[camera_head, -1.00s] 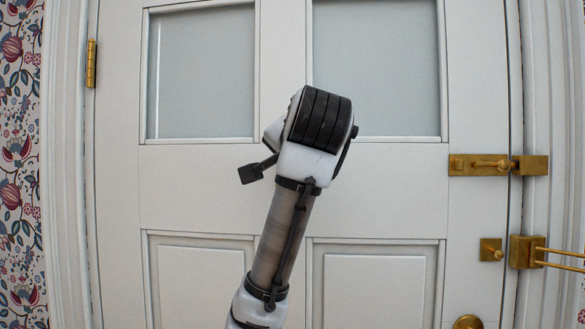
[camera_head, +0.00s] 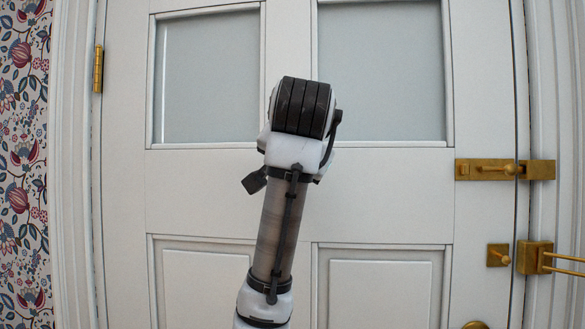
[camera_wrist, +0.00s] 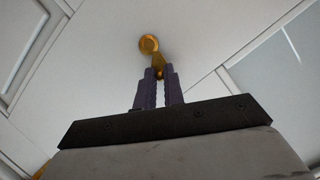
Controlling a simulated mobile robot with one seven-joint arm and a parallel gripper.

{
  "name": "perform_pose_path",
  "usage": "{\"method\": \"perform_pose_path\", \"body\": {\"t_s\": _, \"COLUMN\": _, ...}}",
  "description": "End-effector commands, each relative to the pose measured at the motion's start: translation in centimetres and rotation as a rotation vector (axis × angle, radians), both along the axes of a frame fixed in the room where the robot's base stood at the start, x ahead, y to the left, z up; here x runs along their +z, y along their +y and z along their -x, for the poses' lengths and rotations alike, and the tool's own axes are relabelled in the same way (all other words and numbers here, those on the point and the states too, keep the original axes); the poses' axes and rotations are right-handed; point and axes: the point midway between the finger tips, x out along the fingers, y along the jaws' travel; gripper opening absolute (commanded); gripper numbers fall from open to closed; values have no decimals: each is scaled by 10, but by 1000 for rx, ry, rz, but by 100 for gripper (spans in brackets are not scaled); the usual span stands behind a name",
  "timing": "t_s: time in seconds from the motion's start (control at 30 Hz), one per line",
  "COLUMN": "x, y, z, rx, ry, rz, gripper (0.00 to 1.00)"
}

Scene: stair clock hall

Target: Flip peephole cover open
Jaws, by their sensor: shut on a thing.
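The brass peephole (camera_wrist: 148,43) is a round ring on the white door (camera_wrist: 90,60), in the upper middle of the wrist view. Its small brass cover (camera_wrist: 158,65) hangs off the ring toward my gripper. My gripper (camera_wrist: 162,74) has its two dark purple fingers shut on the cover's end, just beside the ring. In the head view my arm stands in front of the door's middle and hides the peephole, its cover and my fingers.
The door has two frosted panes (camera_head: 383,75) (camera_head: 210,80) and raised panels below. A brass hinge (camera_head: 98,69) and floral wallpaper (camera_head: 22,170) are at left.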

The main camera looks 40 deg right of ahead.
Motion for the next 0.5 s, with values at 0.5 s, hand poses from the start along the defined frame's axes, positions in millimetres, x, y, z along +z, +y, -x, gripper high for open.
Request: {"method": "perform_pose_path", "body": {"t_s": 0.5, "x": 0, "y": 0, "z": 0, "rx": 0, "ry": -2, "rz": 0, "gripper": 31}}
